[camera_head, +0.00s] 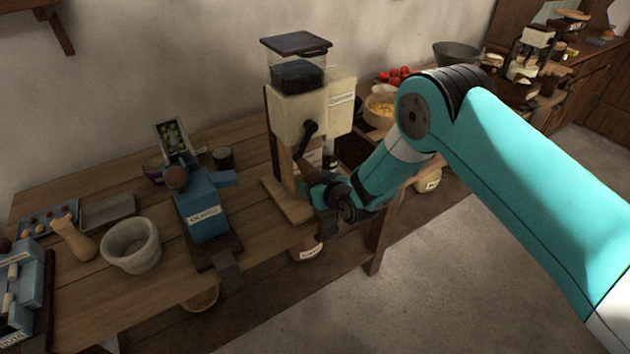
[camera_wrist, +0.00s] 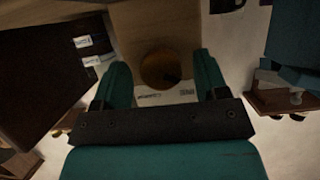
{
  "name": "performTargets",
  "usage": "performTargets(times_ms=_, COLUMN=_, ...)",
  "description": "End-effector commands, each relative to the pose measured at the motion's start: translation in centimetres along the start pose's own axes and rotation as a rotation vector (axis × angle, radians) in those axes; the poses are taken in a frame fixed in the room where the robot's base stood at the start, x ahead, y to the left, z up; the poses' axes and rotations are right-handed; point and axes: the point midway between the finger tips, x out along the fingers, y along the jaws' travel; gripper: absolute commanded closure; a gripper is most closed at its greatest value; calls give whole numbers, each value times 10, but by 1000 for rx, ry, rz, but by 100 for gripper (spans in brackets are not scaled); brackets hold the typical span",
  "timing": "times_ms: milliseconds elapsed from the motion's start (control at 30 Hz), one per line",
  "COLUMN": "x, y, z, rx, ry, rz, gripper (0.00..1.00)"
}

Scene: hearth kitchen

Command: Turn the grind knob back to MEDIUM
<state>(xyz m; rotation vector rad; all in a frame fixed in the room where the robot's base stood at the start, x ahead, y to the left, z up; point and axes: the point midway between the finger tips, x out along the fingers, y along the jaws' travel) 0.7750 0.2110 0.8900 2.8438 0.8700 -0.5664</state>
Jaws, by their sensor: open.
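The grinder (camera_head: 305,110) stands on the wooden table, with a cream body, a dark clear hopper on top and a black lever on its front. In the wrist view a round brown knob (camera_wrist: 158,70) lies between the two teal fingers of my gripper (camera_wrist: 161,64). The fingers are open, with a gap on each side of the knob. Pale labels with small print (camera_wrist: 150,95) sit below the knob; I cannot read them or the knob's setting. In the head view my gripper (camera_head: 325,192) is at the grinder's lower front and covers part of it.
A blue device (camera_head: 207,220) with a label stands left of the grinder. A stone mortar (camera_head: 131,247) and a grey tray (camera_head: 108,211) are further left. A bowl (camera_head: 379,108) and red fruit (camera_head: 395,76) are behind my arm at the right.

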Motion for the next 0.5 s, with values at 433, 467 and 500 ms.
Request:
performTargets(times_ms=433, x=4, y=0, z=0, rx=0, ry=1, rz=0, gripper=54)
performTargets(times_ms=467, x=4, y=0, z=0, rx=0, ry=1, rz=0, gripper=61)
performTargets(times_ms=500, x=4, y=0, z=0, rx=0, ry=1, rz=0, gripper=70)
